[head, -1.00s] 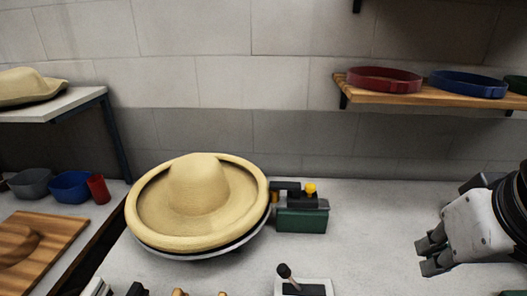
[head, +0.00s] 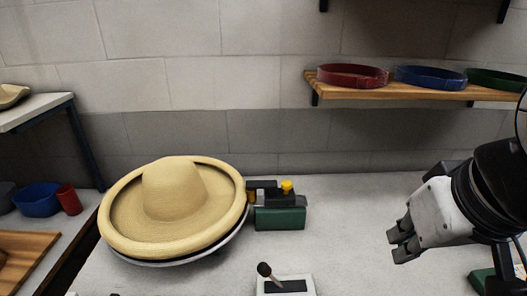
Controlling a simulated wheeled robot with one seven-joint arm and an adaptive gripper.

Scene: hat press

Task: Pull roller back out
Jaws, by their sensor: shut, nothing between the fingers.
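A straw-coloured hat (head: 172,190) with a wide upturned brim rests on a round grey base (head: 185,260) on the table. A green block device (head: 280,218) with a dark top, a yellow knob (head: 287,186) and a dark arm reaching to the brim stands against the hat's right side; this looks like the roller unit. The roller itself is hard to make out at the brim. My gripper (head: 396,246) is shut and empty at the right, above the table, well apart from the green device.
A small white plate with a dark slot and an upright lever (head: 266,270) sits at the front. Red (head: 352,75), blue (head: 430,77) and green (head: 495,80) bands lie on a wooden wall shelf (head: 400,88). Bare table (head: 345,225) lies between my gripper and the device.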

